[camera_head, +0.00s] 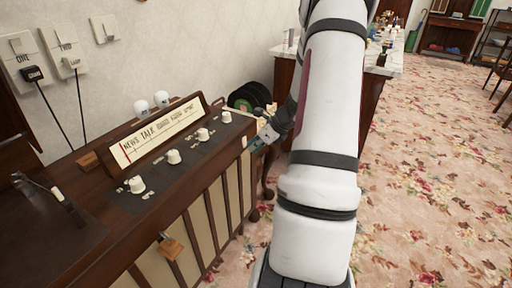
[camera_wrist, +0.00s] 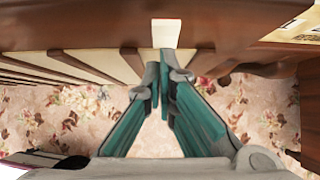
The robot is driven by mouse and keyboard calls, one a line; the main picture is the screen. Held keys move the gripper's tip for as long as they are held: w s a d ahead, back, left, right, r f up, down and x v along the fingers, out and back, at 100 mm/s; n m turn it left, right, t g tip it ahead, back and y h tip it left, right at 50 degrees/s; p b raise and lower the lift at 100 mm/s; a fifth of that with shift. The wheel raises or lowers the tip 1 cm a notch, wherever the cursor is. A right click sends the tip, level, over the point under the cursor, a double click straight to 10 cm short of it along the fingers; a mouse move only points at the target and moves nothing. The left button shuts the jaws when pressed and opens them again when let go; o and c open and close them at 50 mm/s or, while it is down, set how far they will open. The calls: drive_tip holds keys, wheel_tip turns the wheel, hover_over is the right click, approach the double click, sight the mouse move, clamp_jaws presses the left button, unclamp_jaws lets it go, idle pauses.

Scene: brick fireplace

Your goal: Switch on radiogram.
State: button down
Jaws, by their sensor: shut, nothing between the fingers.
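The radiogram (camera_head: 150,190) is a long dark wooden cabinet at the left in the head view. It has a slatted cream front, a lit-looking dial strip (camera_head: 158,133) and several white knobs on a dark panel, one being the near knob (camera_head: 136,185). My gripper (camera_head: 258,143) is at the cabinet's right front corner, partly hidden by my arm. In the wrist view my gripper (camera_wrist: 165,80) is shut and empty, its fingertips just below the white block; I cannot tell whether they touch.
Wall sockets with plugs labelled ONE (camera_head: 33,74) and TWO (camera_head: 72,62) are on the wall. Records (camera_head: 250,97) stand behind the cabinet's right end. A marble-topped counter (camera_head: 388,62) is beyond my arm. The flowered carpet (camera_head: 430,190) is clear at the right.

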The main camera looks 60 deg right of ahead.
drive_tip(key=shift+f, duration=0.1)
drive_tip(key=w+t+b, duration=0.1)
drive_tip(key=b, duration=0.3)
drive_tip(key=shift+a+f+t+b, duration=0.1)
drive_tip(key=shift+f+t+b, duration=0.2)
drive_tip(key=shift+f, duration=0.1)
drive_tip(key=shift+w+a+r, duration=0.1)
